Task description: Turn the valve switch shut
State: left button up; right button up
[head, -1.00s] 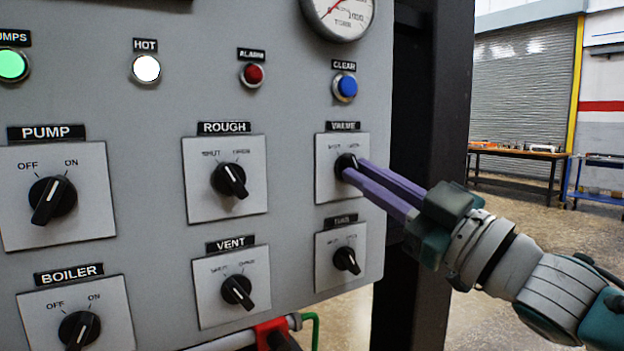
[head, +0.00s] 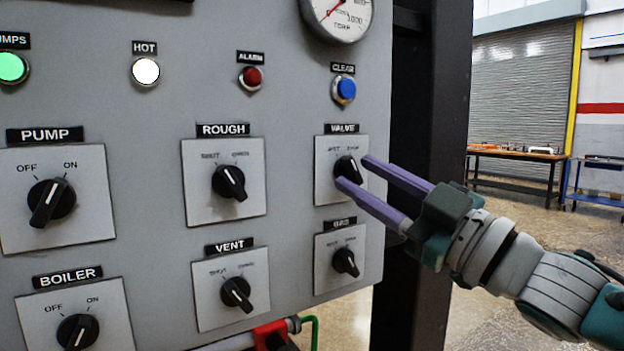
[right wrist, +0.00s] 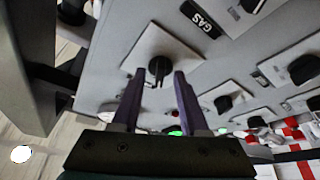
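The valve switch (head: 346,168) is a black rotary knob on a pale square plate under the VALVE label (head: 341,128), at the right side of the grey panel. My right gripper (head: 353,171) is open, with its two purple fingertips on either side of the knob. In the right wrist view the knob (right wrist: 161,66) sits just beyond and between the open fingertips (right wrist: 159,74). I cannot tell whether a finger touches it. The knob's exact pointer direction is hard to read, as a finger partly covers the plate. My left gripper is not in view.
The GAS knob (head: 346,261) is just below, the ROUGH knob (head: 229,181) to the left and the blue CLEAR button (head: 344,89) above. A dark frame post (head: 425,100) stands right of the panel. Open floor and a table (head: 515,153) lie behind.

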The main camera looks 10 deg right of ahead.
jog(key=v, duration=1)
jog(key=shift+b, duration=0.4)
